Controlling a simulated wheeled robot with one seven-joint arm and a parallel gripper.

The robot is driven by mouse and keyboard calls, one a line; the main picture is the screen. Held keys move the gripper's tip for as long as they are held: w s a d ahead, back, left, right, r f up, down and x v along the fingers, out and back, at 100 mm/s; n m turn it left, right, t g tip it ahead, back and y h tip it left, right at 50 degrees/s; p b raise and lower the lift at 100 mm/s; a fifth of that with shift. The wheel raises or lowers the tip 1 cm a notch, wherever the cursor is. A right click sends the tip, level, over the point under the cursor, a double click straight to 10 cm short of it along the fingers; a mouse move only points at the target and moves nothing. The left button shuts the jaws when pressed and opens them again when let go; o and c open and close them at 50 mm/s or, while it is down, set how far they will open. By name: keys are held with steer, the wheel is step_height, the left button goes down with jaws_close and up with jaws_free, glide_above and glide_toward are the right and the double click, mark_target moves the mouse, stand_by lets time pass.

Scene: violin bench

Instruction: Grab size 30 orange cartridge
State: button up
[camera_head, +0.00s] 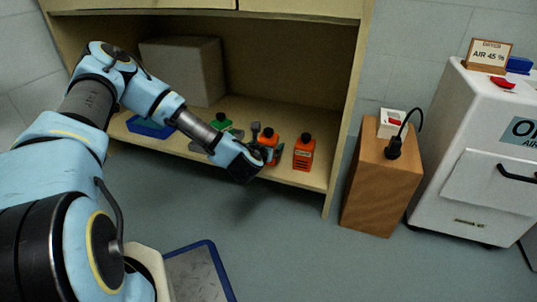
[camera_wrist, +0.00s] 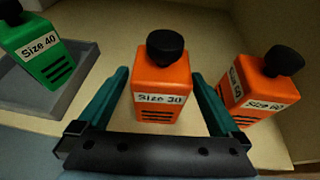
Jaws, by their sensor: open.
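The orange cartridge with a black cap (camera_wrist: 162,75) stands upright on the shelf, its label reading "Size 30" in the wrist view. In the head view the cartridge (camera_head: 271,140) is partly hidden by my gripper (camera_head: 262,152). In the wrist view the teal fingers of my gripper (camera_wrist: 160,78) are open, one on each side of the cartridge.
A green cartridge labelled "Size 40" (camera_wrist: 42,55) stands in a grey tray (camera_wrist: 75,90) left of my gripper. A blue tray (camera_head: 150,128) and a large grey box (camera_head: 190,75) are farther left on the shelf. The cabinet's right side panel (camera_head: 350,110) rises beyond the second orange cartridge.

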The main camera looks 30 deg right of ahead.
steer(key=shift+w+d+f, duration=0.25)
steer(key=shift+w+d, duration=0.15)
steer(key=shift+w, duration=0.05)
steer(key=shift+c, duration=0.4)
jaws_close()
